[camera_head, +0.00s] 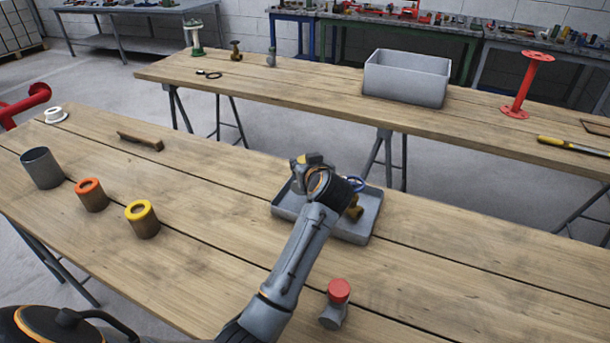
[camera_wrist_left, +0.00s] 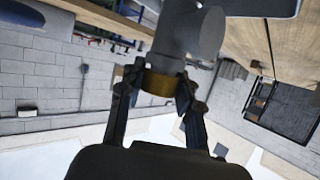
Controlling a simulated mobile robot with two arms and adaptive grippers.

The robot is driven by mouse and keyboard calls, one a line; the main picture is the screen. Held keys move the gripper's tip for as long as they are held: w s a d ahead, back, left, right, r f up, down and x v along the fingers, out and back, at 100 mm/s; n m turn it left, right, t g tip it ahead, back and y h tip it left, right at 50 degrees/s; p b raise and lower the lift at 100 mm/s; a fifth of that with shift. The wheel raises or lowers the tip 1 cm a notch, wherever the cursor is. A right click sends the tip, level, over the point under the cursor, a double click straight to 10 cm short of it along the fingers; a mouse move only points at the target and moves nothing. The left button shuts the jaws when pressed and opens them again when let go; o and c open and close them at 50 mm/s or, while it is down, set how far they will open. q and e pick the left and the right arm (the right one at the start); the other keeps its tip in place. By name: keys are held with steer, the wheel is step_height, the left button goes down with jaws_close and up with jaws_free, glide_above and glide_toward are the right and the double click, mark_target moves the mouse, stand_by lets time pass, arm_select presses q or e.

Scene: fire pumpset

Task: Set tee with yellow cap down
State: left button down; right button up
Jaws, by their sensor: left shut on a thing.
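My left gripper (camera_head: 317,178) is over the left part of a shallow grey tray (camera_head: 357,237) on the near table. It is shut on the tee with yellow cap (camera_head: 299,170), a grey pipe fitting. In the left wrist view the fingers (camera_wrist_left: 157,100) close around the yellow cap end (camera_wrist_left: 158,83), with the grey tee body (camera_wrist_left: 188,32) beyond it. The gripper hides much of the tee in the head view, and I cannot tell whether the tee touches the tray. My right gripper is not in view.
A brass valve with a blue handle (camera_head: 356,184) is in the tray. The table's right side is clear.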

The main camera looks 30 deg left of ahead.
arm_select(q)
steer(key=shift+w+a+f, duration=0.1)
steer(key=shift+w+f, duration=0.05)
steer(key=shift+w, duration=0.05)
step_height(320, 180, down, 3)
steer(key=shift+w+f, duration=0.1)
steer(key=shift+f, duration=0.05)
steer(key=c, duration=0.9)
jaws_free()
steer(key=shift+f, duration=0.1)
steer(key=v, duration=1.2)
steer(key=shift+a, duration=0.1)
